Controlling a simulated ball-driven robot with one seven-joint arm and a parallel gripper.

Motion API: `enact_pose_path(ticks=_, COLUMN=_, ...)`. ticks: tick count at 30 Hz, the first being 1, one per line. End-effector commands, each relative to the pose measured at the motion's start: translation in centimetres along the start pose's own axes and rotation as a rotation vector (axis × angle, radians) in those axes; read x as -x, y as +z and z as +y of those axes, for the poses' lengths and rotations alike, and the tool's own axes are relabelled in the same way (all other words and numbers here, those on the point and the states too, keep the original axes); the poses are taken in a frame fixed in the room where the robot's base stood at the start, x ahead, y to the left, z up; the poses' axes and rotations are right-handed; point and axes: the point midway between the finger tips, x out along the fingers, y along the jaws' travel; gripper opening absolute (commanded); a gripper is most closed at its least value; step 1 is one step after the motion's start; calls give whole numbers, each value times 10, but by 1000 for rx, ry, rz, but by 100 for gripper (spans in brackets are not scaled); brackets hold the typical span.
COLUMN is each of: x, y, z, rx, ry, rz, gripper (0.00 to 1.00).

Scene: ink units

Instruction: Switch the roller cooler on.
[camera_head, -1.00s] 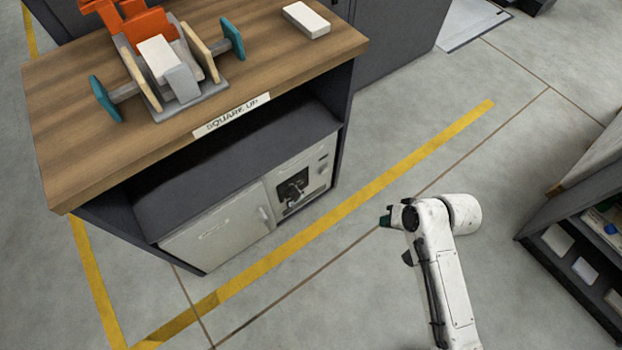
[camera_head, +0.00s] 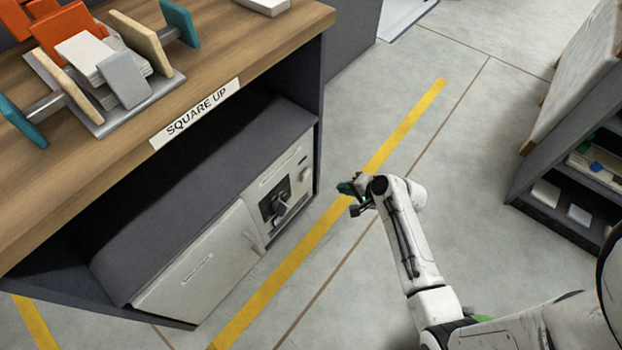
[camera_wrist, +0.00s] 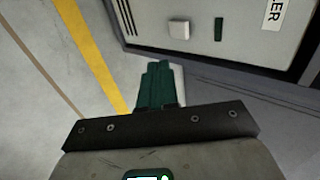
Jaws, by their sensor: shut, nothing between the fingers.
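The roller cooler is a grey cabinet unit in the shelf under the workbench. Its front (camera_head: 205,262) has a door on the left and a control panel (camera_head: 283,190) on the right with a dark recess and a lever. A small pale square part (camera_head: 304,174) sits at the panel's right; a pale square part on the panel also shows in the wrist view (camera_wrist: 179,29). Beside it there is a dark green strip (camera_wrist: 218,29) and a label ending in "LER" (camera_wrist: 275,14). My gripper (camera_head: 350,188), with dark green fingers, is shut and empty, apart from the panel.
The wooden workbench top (camera_head: 110,165) holds a clamp fixture with orange, cream and teal parts and a "SQUARE UP" label (camera_head: 196,112). A grey shelf unit (camera_head: 545,185) stands at right. Floor with a yellow line (camera_head: 300,250) lies between them.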

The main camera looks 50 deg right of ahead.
Motion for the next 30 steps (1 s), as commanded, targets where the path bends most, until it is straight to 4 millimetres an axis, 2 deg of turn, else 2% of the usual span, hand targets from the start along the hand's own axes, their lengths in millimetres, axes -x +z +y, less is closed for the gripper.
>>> enact_pose_path(ticks=5, x=-2, y=1, z=0, rx=2, ry=1, rz=-1, gripper=0)
enact_pose_path(ticks=8, x=-10, y=1, z=1, rx=3, ry=1, rz=-3, gripper=0)
enact_pose_path(ticks=11, x=-24, y=0, z=2, rx=4, ry=1, rz=-2, gripper=0)
enact_pose_path(ticks=23, x=-102, y=1, z=3, rx=5, ry=2, rz=-3, gripper=0)
enact_pose_path(ticks=30, x=-120, y=1, z=-23, rx=4, ry=1, rz=-2, gripper=0)
